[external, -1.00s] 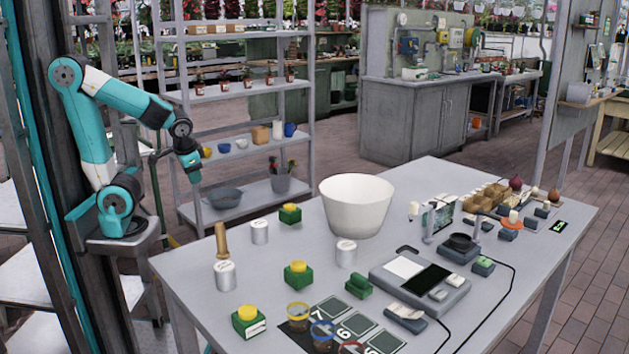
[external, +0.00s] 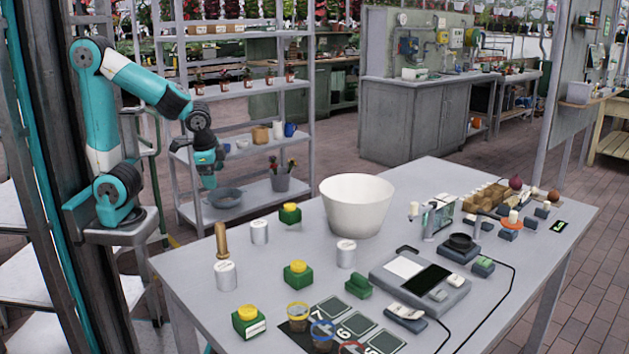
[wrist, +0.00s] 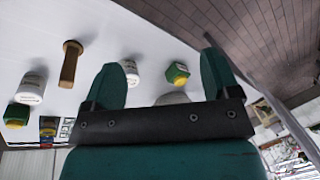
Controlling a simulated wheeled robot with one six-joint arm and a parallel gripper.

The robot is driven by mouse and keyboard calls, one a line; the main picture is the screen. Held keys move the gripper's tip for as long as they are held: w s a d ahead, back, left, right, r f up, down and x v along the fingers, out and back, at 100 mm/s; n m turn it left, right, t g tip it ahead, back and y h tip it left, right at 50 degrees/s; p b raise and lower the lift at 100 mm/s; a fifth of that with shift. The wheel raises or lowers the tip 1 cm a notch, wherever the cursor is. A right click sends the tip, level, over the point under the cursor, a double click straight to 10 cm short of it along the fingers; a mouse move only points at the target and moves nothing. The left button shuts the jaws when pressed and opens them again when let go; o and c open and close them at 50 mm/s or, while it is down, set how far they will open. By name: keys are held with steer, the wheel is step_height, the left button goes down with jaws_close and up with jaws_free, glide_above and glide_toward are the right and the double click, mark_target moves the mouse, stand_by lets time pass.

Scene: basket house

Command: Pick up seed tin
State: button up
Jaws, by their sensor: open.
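Three pale cylindrical tins with white lids stand upright on the grey table: a front-left tin (external: 225,276), a back-left tin (external: 260,232) and a middle tin (external: 346,253). I cannot tell which is the seed tin. Two tins show in the wrist view, one at the left (wrist: 32,87) and one (wrist: 131,72) partly behind a finger. My gripper (external: 208,184) is open and empty, above and beyond the table's left edge. Its two spread fingers (wrist: 165,66) show in the wrist view.
A wooden tool (external: 221,240) stands between the two left tins. Green boxes with yellow tops (external: 298,273) stand near the tins. A large white bowl (external: 356,205) stands behind the middle tin. A scale-like device (external: 420,280) lies right. Shelving (external: 245,150) stands behind my arm.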

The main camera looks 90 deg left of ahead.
steer(key=w+d+r+m+h+p, duration=0.1)
steer(key=w+d+r+m+p, duration=0.1)
steer(key=w+d+m, duration=0.4)
steer(key=w+d+r+m+h+p, duration=0.1)
steer(key=w+d+m+p, duration=0.15)
steer(key=d, duration=0.55)
steer(key=m+p, duration=0.2)
steer(key=m, duration=0.6)
glide_above(224, 266)
steer(key=a, duration=0.1)
steer(key=shift+g+h, duration=0.4)
step_height(224, 266, down, 12)
steer(key=shift+d+r, duration=0.1)
steer(key=shift+r, duration=0.15)
steer(key=f, duration=0.6)
steer(key=shift+d+f+p, duration=0.2)
steer(key=shift+d+p, duration=0.15)
steer(key=shift+p, duration=0.05)
steer(key=c, duration=1)
